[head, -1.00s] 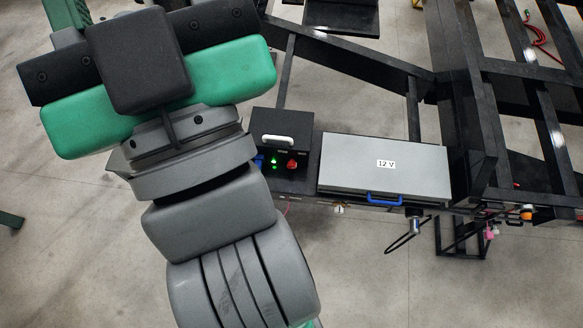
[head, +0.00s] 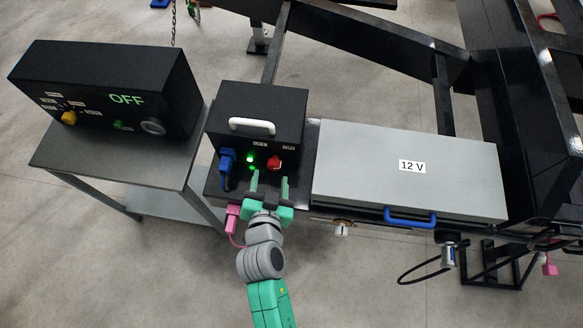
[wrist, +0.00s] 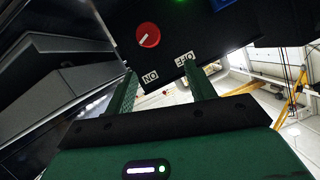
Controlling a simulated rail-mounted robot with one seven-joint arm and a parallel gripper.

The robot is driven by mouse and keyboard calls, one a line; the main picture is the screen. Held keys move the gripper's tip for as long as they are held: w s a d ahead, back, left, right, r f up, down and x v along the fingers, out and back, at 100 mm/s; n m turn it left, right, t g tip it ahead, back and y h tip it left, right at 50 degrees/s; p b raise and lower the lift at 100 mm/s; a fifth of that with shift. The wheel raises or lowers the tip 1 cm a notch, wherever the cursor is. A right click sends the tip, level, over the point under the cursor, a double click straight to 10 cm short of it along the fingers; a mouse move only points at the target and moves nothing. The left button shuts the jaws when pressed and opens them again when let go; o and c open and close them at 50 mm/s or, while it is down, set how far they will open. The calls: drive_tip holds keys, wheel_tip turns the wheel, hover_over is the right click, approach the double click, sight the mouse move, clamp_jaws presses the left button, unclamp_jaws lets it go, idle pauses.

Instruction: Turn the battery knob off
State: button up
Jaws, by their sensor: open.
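The red knob (head: 274,162) sits on the front of the black box with a white handle (head: 262,110), right of a lit green light (head: 250,160). In the wrist view the red knob (wrist: 148,35) shows a white mark angled to the lower left, nearer the ON label (wrist: 150,77) than the OFF label (wrist: 184,58). My gripper (head: 270,180) is open and empty in front of the box, its fingers just below the knob. In the wrist view the fingers (wrist: 160,75) lie below the knob, apart from it.
A blue plug (head: 226,165) is on the box left of the light. A grey 12 V case (head: 410,190) with a blue handle stands to the right. A control box (head: 110,75) showing OFF sits on a side table (head: 150,160) at left. Black frame beams rise behind.

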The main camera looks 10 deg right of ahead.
sight(274, 167)
drive_tip(key=f, duration=0.2)
drive_tip(key=shift+s+d+f, duration=0.15)
drive_tip(key=shift+s+f, duration=0.15)
drive_tip(key=shift+f, duration=0.1)
drive_tip(key=b+x, duration=0.1)
drive_tip(key=x, duration=0.6)
drive_tip(key=shift+w+f+b, duration=0.1)
drive_tip(key=shift+w+b, duration=0.2)
drive_tip(key=c, duration=1)
